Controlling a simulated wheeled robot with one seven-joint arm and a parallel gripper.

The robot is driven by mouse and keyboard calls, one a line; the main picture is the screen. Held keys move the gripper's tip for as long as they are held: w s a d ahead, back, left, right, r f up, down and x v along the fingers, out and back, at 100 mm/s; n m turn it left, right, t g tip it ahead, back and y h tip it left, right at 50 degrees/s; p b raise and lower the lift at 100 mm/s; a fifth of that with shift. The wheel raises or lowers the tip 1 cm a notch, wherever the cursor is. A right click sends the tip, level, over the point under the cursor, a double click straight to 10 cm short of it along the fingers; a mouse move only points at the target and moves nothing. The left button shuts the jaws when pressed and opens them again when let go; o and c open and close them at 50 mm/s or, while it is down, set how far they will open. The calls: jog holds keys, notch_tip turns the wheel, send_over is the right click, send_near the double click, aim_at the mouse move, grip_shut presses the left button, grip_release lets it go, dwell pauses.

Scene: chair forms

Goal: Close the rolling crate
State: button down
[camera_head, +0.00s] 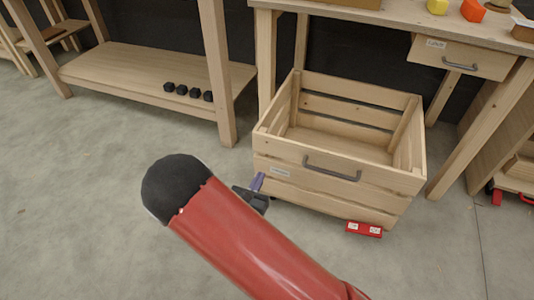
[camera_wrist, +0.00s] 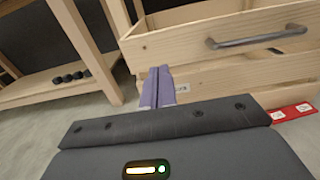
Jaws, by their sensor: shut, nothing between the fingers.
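The rolling crate (camera_head: 345,180) is a slatted wooden box with an open top, standing on the floor partly out from under the workbench. A grey handle (camera_head: 331,168) is on its front, and it also shows in the wrist view (camera_wrist: 258,37). The crate looks empty. My gripper (camera_head: 257,182) is low in front of the crate's front left, with purple fingertips shut and empty. In the wrist view the fingertips (camera_wrist: 158,78) overlap the lower front slats near a small label. I cannot tell whether they touch the crate.
The workbench (camera_head: 390,18) stands behind and above the crate, with a small drawer (camera_head: 460,56) at right. A shelf (camera_head: 150,78) at left holds several black items. The floor at left is clear.

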aim_at(278, 143)
jog(key=p+x, duration=0.1)
jog(key=x, duration=1.2)
jog(key=shift+w+d, duration=0.2)
jog(key=shift+w, duration=0.15)
